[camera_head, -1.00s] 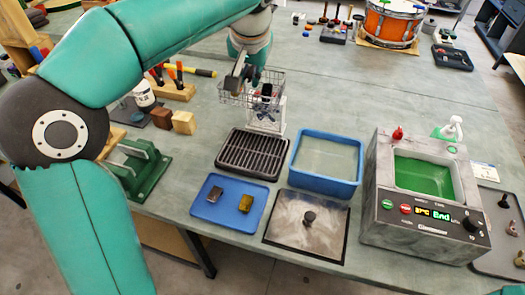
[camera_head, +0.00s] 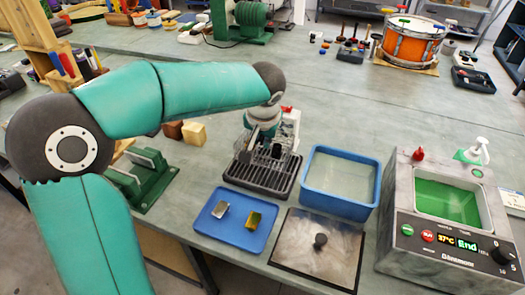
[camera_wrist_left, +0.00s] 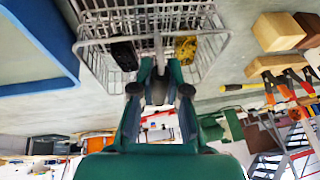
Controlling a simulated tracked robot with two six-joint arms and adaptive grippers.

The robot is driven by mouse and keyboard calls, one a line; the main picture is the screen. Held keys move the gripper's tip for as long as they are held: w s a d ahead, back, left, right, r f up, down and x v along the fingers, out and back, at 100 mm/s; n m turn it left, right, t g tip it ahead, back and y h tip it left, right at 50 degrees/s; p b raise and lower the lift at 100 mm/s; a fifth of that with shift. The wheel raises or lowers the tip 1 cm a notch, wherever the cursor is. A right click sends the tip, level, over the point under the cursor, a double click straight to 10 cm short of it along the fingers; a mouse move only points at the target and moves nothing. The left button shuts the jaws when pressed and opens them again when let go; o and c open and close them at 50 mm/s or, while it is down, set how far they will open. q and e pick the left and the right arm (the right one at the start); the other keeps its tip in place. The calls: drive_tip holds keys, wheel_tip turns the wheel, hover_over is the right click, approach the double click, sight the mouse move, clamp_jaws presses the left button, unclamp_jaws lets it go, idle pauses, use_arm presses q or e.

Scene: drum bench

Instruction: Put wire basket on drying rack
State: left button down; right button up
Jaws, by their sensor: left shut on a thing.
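The wire basket (camera_head: 266,150) is a thin metal mesh box. My left gripper (camera_head: 262,133) is shut on it from above, and the arm hides part of it. The dark slatted drying rack (camera_head: 262,180) lies flat on the bench. The basket is over the rear part of the rack; I cannot tell whether it touches it. In the left wrist view, the basket (camera_wrist_left: 215,52) fills the top centre, with a black thing (camera_wrist_left: 123,54) and a yellow thing (camera_wrist_left: 186,48) seen through its mesh. My right gripper is not in view.
A blue tub (camera_head: 341,181) stands right of the rack. A blue tray (camera_head: 236,219) with two small metal pieces and a flat lid (camera_head: 318,250) lie in front. A cleaner with green liquid (camera_head: 447,202) stands at right. Wooden blocks (camera_head: 193,133) and a green fixture (camera_head: 141,180) are left.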

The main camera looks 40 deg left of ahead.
sight(262, 153)
use_arm(q)
drive_tip(key=shift+f, duration=2.05)
drive_tip(key=shift+f+b, duration=0.1)
drive_tip(key=shift+b, duration=0.2)
drive_tip(key=c, duration=1.2)
unclamp_jaws()
drive_tip(key=shift+o, duration=0.2)
drive_tip(key=v, duration=1.2)
drive_tip(key=shift+p, duration=0.4)
drive_tip(key=shift+s, duration=0.15)
